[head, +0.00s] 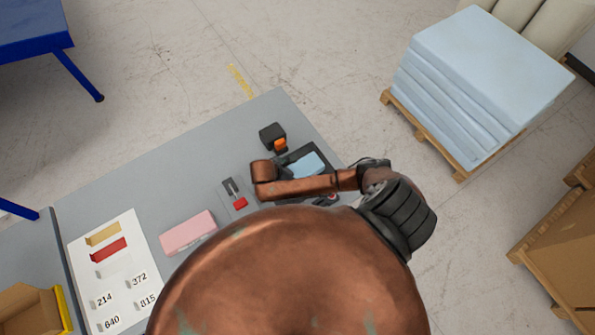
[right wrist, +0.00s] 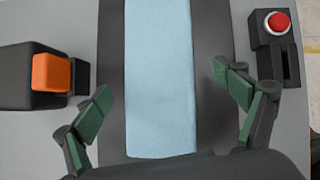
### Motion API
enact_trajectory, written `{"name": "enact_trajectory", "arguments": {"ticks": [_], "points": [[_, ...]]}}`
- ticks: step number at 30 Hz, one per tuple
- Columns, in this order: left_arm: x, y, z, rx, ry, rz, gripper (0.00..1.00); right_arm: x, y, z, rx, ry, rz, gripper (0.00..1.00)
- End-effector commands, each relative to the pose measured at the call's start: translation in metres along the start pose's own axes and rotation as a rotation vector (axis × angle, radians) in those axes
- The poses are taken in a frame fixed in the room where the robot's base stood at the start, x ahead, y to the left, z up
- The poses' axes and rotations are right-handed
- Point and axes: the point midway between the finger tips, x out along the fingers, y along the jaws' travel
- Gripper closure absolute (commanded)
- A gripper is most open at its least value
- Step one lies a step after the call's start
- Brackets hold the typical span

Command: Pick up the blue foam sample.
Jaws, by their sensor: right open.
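The blue foam sample (head: 308,165) lies on a dark bed on the grey table, partly covered by my right arm in the head view. In the right wrist view the blue foam (right wrist: 160,75) runs as a long pale-blue strip down the middle. My right gripper (right wrist: 163,82) is open, with one green-padded finger to each side of the strip. Both fingers look apart from the foam, and their height above it is hard to judge. In the head view this gripper is mostly hidden by its own arm. My left gripper is not in view.
A black device with an orange block (right wrist: 50,73) stands left of the foam in the wrist view, and a red button box (right wrist: 277,25) right. A pink block (head: 188,232), a small red-ended device (head: 235,194) and a white sheet (head: 112,275) lie on the table's left.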

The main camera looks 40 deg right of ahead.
Motion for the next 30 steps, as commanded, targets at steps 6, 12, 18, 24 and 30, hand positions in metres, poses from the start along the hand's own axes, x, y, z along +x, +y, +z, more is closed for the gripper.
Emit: {"name": "enact_trajectory", "arguments": {"ticks": [6, 12, 18, 24, 30], "points": [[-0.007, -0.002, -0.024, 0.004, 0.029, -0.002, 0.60, 0.026, 0.001, -0.001, -0.001, 0.000, 0.000, 0.10], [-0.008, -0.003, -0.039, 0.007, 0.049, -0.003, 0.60, 0.029, 0.003, -0.002, -0.002, 0.002, 0.003, 0.10], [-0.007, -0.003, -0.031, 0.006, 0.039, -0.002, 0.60, 0.029, 0.003, -0.003, -0.002, 0.002, 0.003, 0.18], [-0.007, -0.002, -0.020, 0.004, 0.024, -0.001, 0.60, 0.029, 0.003, -0.003, -0.002, 0.002, 0.003, 0.32], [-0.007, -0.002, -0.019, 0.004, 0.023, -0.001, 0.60, 0.029, 0.003, -0.003, -0.002, 0.002, 0.003, 0.46]]}}
